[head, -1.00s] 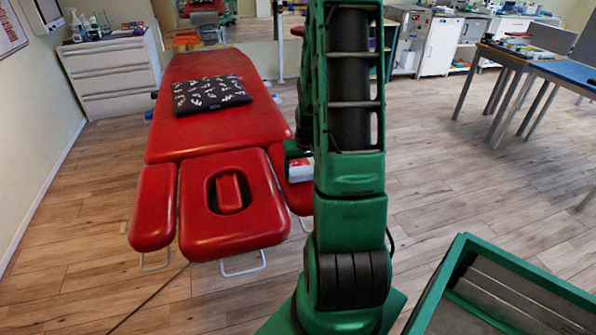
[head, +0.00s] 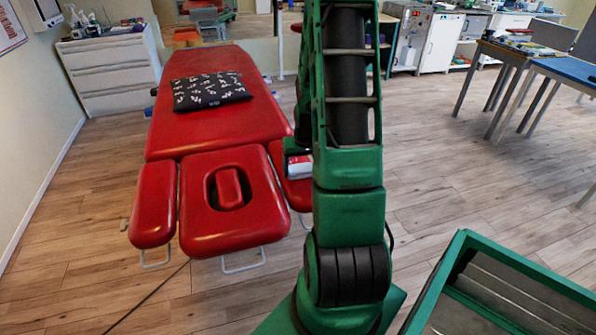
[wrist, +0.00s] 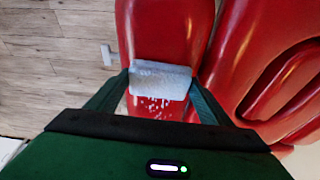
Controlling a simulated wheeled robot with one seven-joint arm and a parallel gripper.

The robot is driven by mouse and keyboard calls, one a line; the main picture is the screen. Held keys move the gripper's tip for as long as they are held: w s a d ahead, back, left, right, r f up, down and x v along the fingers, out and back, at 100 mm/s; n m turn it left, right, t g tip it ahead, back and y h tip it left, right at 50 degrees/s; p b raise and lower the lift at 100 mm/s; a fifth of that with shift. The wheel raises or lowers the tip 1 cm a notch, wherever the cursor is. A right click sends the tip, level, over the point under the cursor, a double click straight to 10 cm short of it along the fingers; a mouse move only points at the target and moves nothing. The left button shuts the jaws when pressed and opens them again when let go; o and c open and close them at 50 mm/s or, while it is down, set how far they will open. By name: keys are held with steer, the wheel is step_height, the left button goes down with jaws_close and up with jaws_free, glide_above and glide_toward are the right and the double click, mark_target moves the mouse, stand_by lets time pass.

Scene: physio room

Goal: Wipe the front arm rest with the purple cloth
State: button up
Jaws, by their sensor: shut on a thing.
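In the wrist view my gripper (wrist: 160,87) is shut on a folded cloth (wrist: 160,79), which looks pale grey-blue here rather than clearly purple. The cloth lies over or just above a red padded arm rest (wrist: 170,28); I cannot tell if it touches. White specks (wrist: 153,104) show on the red surface beside the cloth. In the head view this appears to be the right arm rest (head: 293,188) of the red treatment table, partly hidden by my arm. My fingertips are hidden there.
The face section with its hole (head: 270,225) is beside this arm rest, and the other arm rest (head: 153,205) is on the far left. A black patterned cushion (head: 210,91) lies on the table (head: 215,130).

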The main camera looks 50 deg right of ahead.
mark_target(292, 159)
steer(key=shift+w+d, duration=0.9)
steer(key=shift+w, duration=0.55)
steer(key=shift+w+d, duration=0.9)
steer(key=shift+w, duration=0.55)
steer(key=shift+w+d, duration=0.9)
steer(key=shift+w, duration=0.55)
steer(key=shift+w+d+f, duration=0.1)
steer(key=shift+w+d, duration=0.35)
steer(key=shift+w, duration=0.35)
steer(key=shift+w+d, duration=0.45)
steer(key=shift+w, duration=0.3)
steer(key=shift+w+d, duration=0.5)
steer(key=shift+w, duration=0.3)
steer(key=shift+w+d, duration=0.5)
steer(key=shift+w, duration=0.3)
steer(key=shift+s, duration=0.1)
steer(key=shift+s+a+f, duration=0.1)
steer(key=shift+s+a, duration=0.45)
steer(key=shift+s, duration=0.3)
steer(key=shift+s+a, duration=0.55)
steer(key=shift+s, duration=0.25)
